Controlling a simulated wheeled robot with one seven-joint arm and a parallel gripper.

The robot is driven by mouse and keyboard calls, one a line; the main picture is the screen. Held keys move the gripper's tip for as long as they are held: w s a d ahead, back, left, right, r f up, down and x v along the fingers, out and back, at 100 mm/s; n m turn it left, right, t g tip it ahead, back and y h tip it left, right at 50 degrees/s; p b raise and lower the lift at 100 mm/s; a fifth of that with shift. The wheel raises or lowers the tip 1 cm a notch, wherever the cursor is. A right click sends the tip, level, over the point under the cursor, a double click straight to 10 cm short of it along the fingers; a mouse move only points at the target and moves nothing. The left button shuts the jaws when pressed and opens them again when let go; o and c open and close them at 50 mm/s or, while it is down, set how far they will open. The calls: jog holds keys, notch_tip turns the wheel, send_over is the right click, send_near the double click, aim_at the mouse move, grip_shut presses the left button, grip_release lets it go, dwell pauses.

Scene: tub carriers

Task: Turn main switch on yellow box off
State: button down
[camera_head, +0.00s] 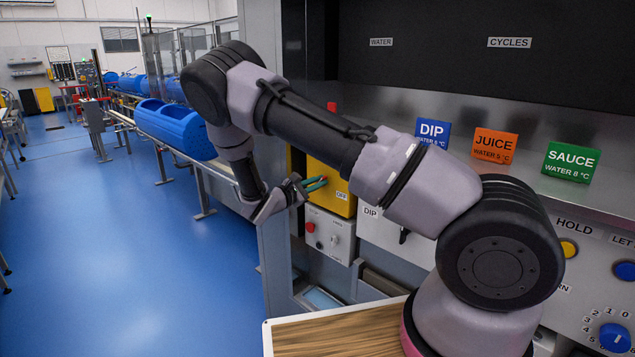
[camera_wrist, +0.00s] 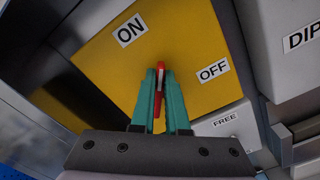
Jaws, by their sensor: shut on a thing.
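The yellow box (camera_head: 346,208) is at the middle of the head view, on the cabinet front. In the wrist view its yellow face (camera_wrist: 95,75) bears an ON label (camera_wrist: 131,30) at upper left and an OFF label (camera_wrist: 212,71) at right. The red main switch handle (camera_wrist: 158,105) shows between my teal fingers, its upper end between the two labels. My gripper (camera_wrist: 160,75) is shut on the handle, with a finger on each side. In the head view my gripper (camera_head: 321,183) is at the box's face; the switch is hidden there.
Below the yellow box is a grey panel (camera_head: 330,240) with a red button and a small switch. A DIP panel (camera_head: 378,225) is close on the right. Blue tubs (camera_head: 175,125) stand on a conveyor at left. Blue floor (camera_head: 120,240) is clear at left.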

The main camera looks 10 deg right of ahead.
jog(key=m, duration=0.3)
jog(key=f+m, duration=0.1)
jog(key=m, duration=0.6)
jog(key=shift+s+d+f, duration=0.1)
jog(key=shift+s+f, duration=0.25)
jog(key=shift+f, duration=0.05)
jog(key=shift+m, duration=0.3)
jog(key=c, duration=0.9)
grip_release()
jog(key=v, duration=1)
jog(key=shift+s+a, duration=0.25)
jog(key=shift+a, duration=0.1)
